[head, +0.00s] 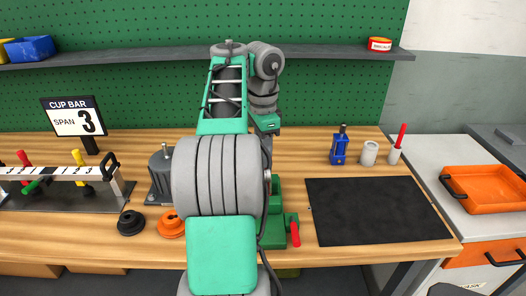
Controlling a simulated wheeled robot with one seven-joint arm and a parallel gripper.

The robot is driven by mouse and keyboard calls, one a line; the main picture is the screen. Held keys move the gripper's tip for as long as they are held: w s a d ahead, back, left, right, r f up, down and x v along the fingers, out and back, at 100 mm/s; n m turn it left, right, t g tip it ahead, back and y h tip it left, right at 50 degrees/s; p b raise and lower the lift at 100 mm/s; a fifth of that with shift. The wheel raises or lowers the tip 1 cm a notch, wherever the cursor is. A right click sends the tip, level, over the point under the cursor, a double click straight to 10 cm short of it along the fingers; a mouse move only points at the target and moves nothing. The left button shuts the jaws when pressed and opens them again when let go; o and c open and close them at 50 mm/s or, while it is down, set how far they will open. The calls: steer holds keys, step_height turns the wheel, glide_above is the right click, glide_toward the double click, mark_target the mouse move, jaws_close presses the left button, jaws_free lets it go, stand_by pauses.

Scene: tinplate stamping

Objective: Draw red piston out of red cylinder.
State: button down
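I cannot pick out a red cylinder with certainty. A slim red rod (402,134) stands up out of a small pale cup (394,155) at the back right of the bench; I cannot tell whether it is a piston. A red handle (294,231) juts from a green device (275,205) that is partly behind my arm. My arm fills the middle of the head view and hides part of the bench. My gripper's fingers do not show.
A blue fixture (339,147) and a pale cylinder (369,153) stand behind a black mat (376,211), which is bare. An orange tray (487,188) is at right. At left are a white bar (55,171) with coloured handles, a sign (74,117), and black (131,223) and orange (171,224) round parts.

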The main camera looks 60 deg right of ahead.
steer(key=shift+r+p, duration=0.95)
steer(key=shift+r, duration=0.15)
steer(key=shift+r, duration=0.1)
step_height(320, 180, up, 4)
steer(key=p, duration=0.4)
